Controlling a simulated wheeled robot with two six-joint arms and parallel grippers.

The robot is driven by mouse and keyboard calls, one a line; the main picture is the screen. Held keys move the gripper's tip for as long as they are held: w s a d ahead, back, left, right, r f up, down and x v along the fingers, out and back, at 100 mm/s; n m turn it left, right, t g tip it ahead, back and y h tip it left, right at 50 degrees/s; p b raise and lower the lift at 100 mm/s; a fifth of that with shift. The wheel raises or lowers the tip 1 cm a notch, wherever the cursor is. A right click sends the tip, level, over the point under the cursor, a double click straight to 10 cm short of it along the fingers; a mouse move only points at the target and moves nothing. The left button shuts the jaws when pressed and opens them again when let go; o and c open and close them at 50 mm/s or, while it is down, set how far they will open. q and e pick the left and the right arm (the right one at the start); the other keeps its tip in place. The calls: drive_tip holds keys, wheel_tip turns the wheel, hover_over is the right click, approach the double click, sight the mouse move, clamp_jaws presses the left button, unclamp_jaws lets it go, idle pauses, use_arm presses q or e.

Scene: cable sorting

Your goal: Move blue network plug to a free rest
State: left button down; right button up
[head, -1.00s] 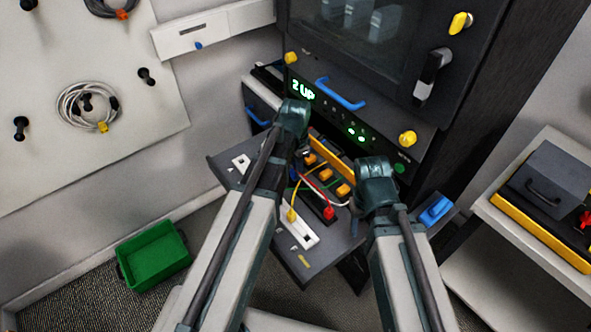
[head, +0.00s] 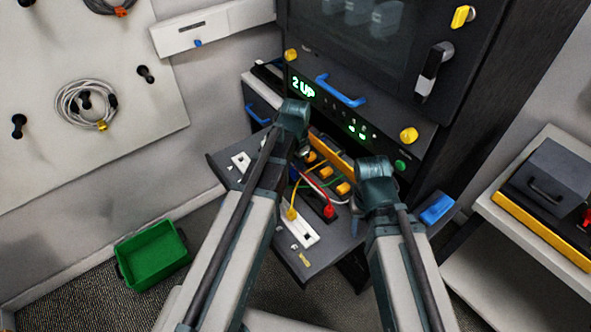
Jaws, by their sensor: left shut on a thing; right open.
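My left gripper (head: 299,158) is over the rear left of the dark pull-out shelf (head: 285,255), largely hidden behind its own wrist. A small blue piece, seemingly the blue network plug (head: 293,175), shows at its fingers; the gripper is shut on it. My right gripper (head: 358,207) is open and empty over the shelf's right side. A white rest strip (head: 306,236) with a dark slot lies at the front, and another white rest (head: 240,161) at the left. The yellow plug (head: 291,213) and red plug (head: 329,211) stand by the front strip.
Several orange blocks (head: 343,188) sit before a yellow-orange bar (head: 331,153) at the back of the shelf. Yellow, red, green and white cables cross the middle. The dark cabinet (head: 365,110) rises behind. A green bin (head: 153,256) is on the floor at left.

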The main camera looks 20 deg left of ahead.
use_arm(q)
drive_tip(key=shift+f+b, duration=0.4)
drive_tip(key=shift+b, duration=0.05)
use_arm(e)
drive_tip(key=shift+f, duration=0.45)
use_arm(q)
drive_tip(key=c, duration=0.6)
unclamp_jaws()
drive_tip(key=shift+o, duration=0.4)
drive_tip(key=o, duration=0.4)
drive_tip(key=shift+r, duration=0.1)
use_arm(e)
drive_tip(key=shift+r, duration=0.1)
use_arm(q)
drive_tip(key=shift+r+p, duration=3.5)
drive_tip(key=shift+p, duration=0.1)
use_arm(e)
wheel_tip(320, 180, up, 7)
